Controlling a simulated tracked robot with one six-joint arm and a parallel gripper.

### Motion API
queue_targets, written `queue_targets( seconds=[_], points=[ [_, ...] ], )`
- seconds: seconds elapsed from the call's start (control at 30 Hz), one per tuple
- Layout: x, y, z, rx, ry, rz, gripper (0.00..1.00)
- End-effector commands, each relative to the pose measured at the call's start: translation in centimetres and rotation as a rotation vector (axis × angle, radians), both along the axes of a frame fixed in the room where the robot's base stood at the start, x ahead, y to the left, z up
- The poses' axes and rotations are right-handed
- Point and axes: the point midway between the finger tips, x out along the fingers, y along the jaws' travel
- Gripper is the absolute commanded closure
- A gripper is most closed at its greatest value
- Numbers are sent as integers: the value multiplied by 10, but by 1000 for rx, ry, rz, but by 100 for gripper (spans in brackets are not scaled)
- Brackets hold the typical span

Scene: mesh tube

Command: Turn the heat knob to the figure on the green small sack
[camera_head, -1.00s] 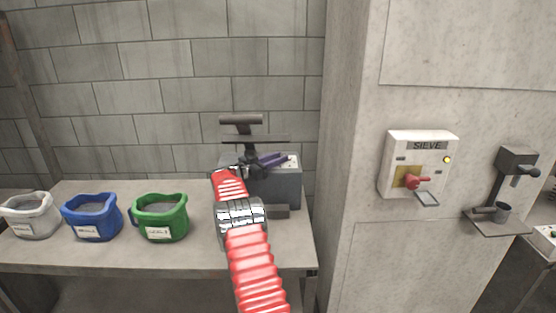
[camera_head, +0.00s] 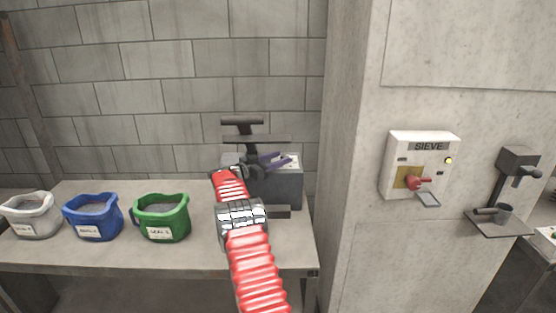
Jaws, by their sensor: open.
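The green small sack (camera_head: 163,217) stands open on the bench, with dark contents and a white label. The label's print is too small to read for certain. The heat knob cannot be made out; my gripper and arm hide part of the machine.
A blue sack (camera_head: 93,218) and a white sack (camera_head: 30,216) stand left of the green one on the bench (camera_head: 110,255).

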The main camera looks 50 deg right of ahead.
Motion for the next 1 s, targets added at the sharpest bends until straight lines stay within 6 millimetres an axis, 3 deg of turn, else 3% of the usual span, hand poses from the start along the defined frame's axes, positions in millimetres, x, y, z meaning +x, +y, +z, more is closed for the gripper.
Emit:
queue_targets(
  seconds=[0.27,0.8,1.0],
  points=[
    [6,21,1,0,-1,2,56],
    [27,111,-1,0,0,4,56],
    [32,131,-1,0,0,2,56]
  ],
)
